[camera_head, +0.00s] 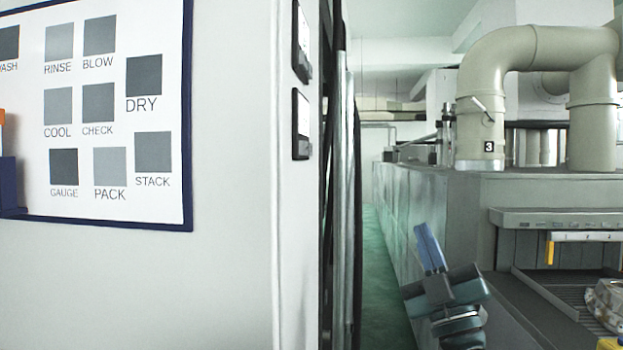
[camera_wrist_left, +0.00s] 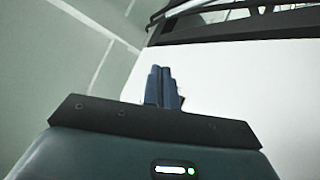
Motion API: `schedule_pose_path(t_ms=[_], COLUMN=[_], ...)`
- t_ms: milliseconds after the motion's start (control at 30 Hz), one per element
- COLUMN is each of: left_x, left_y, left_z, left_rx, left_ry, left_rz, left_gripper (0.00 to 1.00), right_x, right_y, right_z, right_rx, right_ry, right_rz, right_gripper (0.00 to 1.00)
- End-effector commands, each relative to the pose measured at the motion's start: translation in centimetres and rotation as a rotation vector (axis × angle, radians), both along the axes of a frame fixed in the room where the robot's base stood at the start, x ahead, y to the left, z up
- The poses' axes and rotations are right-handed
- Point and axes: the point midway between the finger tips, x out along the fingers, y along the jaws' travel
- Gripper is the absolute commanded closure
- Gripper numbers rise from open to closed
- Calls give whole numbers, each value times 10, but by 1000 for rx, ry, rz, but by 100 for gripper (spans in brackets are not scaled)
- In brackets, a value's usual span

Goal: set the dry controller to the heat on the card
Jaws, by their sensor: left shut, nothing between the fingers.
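My left gripper (camera_head: 430,245) is raised in the aisle at the lower middle of the head view, its blue fingers pointing up. The fingers are together and empty, and they also show closed in the left wrist view (camera_wrist_left: 163,86). Two small dark-framed units, an upper one (camera_head: 301,40) and a lower one (camera_head: 301,124), are fixed on the narrow side of a pale cabinet; their faces are too oblique to read. I cannot tell whether either is the dry controller. No card with a readable heat shows. My right gripper is not in view.
A white board (camera_head: 115,205) with labelled grey squares, one marked DRY, hangs on the pale cabinet (camera_head: 235,270). A grey machine (camera_head: 430,205) with thick beige pipes (camera_head: 480,110), one marked 3, stands right. A green-floored aisle (camera_head: 385,270) runs between them.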

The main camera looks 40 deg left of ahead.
Motion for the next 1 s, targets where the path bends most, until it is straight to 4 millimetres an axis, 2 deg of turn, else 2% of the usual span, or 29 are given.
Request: schedule_pose_path(t_ms=[33, 200, 300, 400, 600, 1000], left_x=[-4, -20, -29, -35, -42, -43], left_y=[5, 22, 27, 29, 29, 30], left_z=[24, 82, 106, 121, 135, 135], left_rx=[-63, -284, -394, -477, -551, -556], left_ry=[-48, -132, -147, -147, -137, -137], left_rz=[33, 130, 162, 180, 191, 193], left_gripper=[100, 100, 100, 100, 100, 100], right_x=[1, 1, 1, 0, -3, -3], right_y=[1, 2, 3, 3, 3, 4], right_z=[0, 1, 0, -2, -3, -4], right_rx=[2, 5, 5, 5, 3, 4], right_ry=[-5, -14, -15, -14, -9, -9], right_rz=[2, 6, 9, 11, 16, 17], right_gripper=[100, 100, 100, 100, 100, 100])
